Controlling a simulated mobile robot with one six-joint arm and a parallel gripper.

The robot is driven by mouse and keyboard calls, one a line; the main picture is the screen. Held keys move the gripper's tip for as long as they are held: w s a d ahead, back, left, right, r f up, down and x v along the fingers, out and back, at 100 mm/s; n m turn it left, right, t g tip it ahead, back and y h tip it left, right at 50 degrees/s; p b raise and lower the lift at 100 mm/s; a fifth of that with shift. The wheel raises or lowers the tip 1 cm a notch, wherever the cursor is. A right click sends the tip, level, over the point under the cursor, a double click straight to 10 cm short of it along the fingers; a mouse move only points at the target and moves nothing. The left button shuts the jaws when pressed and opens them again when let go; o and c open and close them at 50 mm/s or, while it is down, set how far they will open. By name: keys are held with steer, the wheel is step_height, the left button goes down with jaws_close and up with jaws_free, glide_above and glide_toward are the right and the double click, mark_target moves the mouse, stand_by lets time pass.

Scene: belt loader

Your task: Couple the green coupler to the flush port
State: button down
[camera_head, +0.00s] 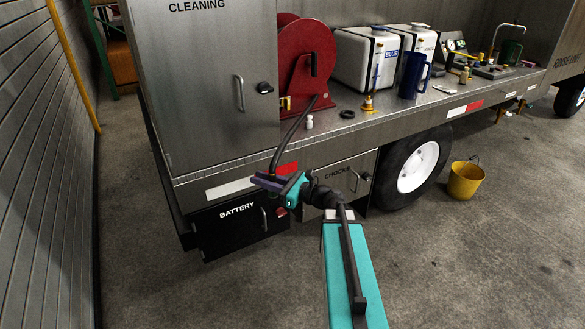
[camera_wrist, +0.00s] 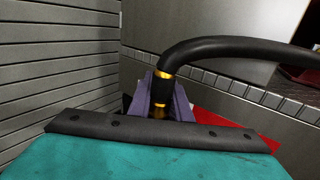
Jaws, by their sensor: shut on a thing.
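My gripper (camera_head: 268,182) is in front of the truck's side, above the battery box. Its purple jaws are shut on the end of a black hose (camera_head: 290,135) that runs down from the red reel. In the wrist view, the purple jaws (camera_wrist: 160,100) close around a black and brass hose end (camera_wrist: 160,91), and the hose (camera_wrist: 235,45) bends away to the right. I see no green on this fitting; the jaws hide part of it. I cannot pick out a green coupler or tell which fitting is the flush port.
The red hose reel (camera_head: 303,62) stands on the steel deck (camera_head: 345,128). White tanks (camera_head: 366,58), a blue jug (camera_head: 412,75) and small fittings stand farther right. The battery box (camera_head: 238,215) and wheel (camera_head: 415,168) are below. A yellow bucket (camera_head: 465,180) stands on the otherwise open floor.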

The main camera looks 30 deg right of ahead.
steer(key=s+a+n+g+y, duration=0.2)
steer(key=a, duration=0.6)
steer(key=s+a+f+n+g+y, duration=0.1)
steer(key=s+a+n+g+y, duration=0.1)
steer(key=a, duration=0.6)
steer(key=shift+f+g+y, duration=0.25)
steer(key=shift+g+y, duration=0.05)
steer(key=shift+y, duration=0.1)
steer(key=shift+a, duration=0.15)
